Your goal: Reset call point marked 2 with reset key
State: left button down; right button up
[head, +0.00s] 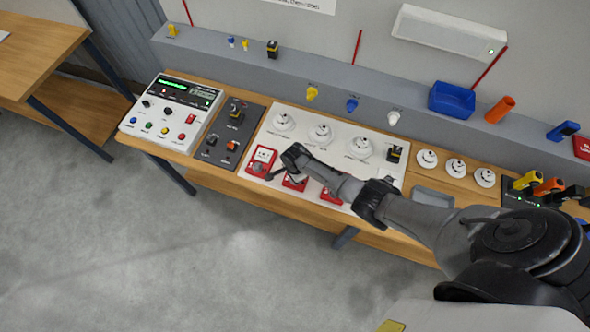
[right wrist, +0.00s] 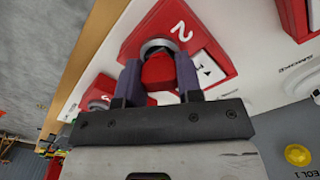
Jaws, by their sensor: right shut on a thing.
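The call point marked 2 is a red box with a white "2" and a white window; it fills the top of the right wrist view (right wrist: 206,62) and is partly covered by my arm in the head view (head: 293,185). My right gripper (right wrist: 152,88) is shut on the red head of the reset key (right wrist: 157,73). The key head sits right at the round metal-ringed lock on the call point's face; its shaft is hidden, so I cannot tell how deep it is. In the head view my right gripper (head: 297,175) is over the middle call point. My left gripper is not in view.
Other red call points stand on either side, left (head: 261,161) and right (head: 331,196). White detectors (head: 320,133) sit behind them on the white board. A control panel (head: 172,110) stands at left. A blue bin (head: 451,100) is on the back ledge.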

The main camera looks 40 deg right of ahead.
jog(key=shift+n, duration=0.3)
jog(key=shift+n, duration=0.9)
jog(key=shift+n, duration=1.3)
jog(key=shift+r+p, duration=0.15)
jog(key=shift+p, duration=0.15)
jog(key=shift+r, duration=0.4)
jog(key=shift+r+p, duration=0.6)
